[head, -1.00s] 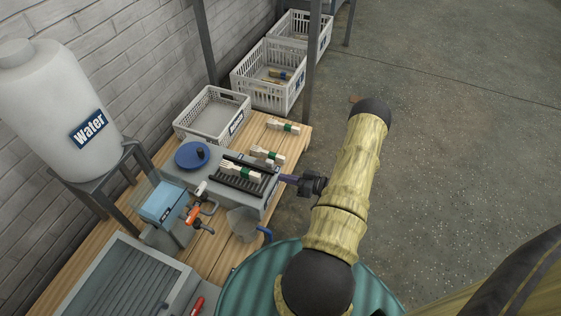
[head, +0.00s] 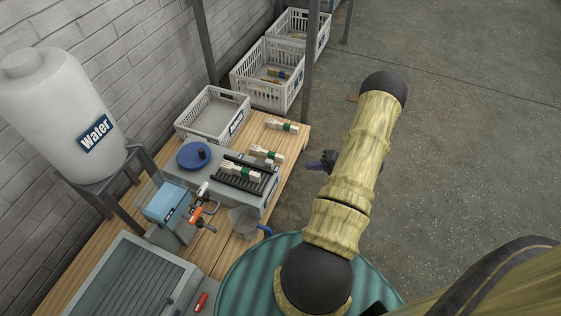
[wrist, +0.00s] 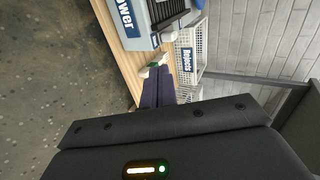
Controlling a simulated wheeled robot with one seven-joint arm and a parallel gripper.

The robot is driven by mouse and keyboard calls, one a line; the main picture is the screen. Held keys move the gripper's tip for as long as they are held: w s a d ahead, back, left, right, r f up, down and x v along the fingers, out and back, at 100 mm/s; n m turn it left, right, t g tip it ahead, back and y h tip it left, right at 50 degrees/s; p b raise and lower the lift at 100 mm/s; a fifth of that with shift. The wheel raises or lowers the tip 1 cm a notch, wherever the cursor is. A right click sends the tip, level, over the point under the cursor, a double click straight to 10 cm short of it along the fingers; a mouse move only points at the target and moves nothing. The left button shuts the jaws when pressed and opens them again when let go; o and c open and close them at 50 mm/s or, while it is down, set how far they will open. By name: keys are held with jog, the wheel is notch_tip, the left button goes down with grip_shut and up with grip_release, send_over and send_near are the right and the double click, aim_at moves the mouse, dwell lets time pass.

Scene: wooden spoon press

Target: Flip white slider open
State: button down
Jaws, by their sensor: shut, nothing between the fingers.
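The grey machine (head: 262,201) stands on the wooden bench with a black ribbed rack on top. In the wrist view the machine's side (wrist: 141,40) carries a blue "Power" label (wrist: 125,18). A small white piece (wrist: 155,40) shows beside that label; it may be the white slider, but it is too small to tell its position. I cannot make it out in the head view. My gripper (head: 309,166) is shut and empty, off the bench's right edge and apart from the machine. Its dark fingers (wrist: 158,72) point toward the bench in the wrist view.
Bundles with green bands lie on the rack (head: 241,172), beside it (head: 268,155) and on the bench (head: 282,125). A white crate (head: 213,115), blue press (head: 165,205), clear jug (head: 243,222) and water tank (head: 65,110) stand nearby.

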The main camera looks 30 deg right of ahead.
jog(key=shift+s+d, duration=0.1)
jog(key=shift+d, duration=0.05)
jog(key=b, duration=0.6)
send_near(273, 165)
jog(key=f, duration=0.2)
jog(key=w+a+b, duration=0.2)
jog(key=w, duration=0.1)
jog(key=shift+w+a, duration=0.2)
jog(key=shift+a, duration=0.15)
jog(key=shift+w+a+r+b, duration=0.2)
jog(key=shift+w+a+b, duration=0.15)
jog(key=shift+w, duration=0.15)
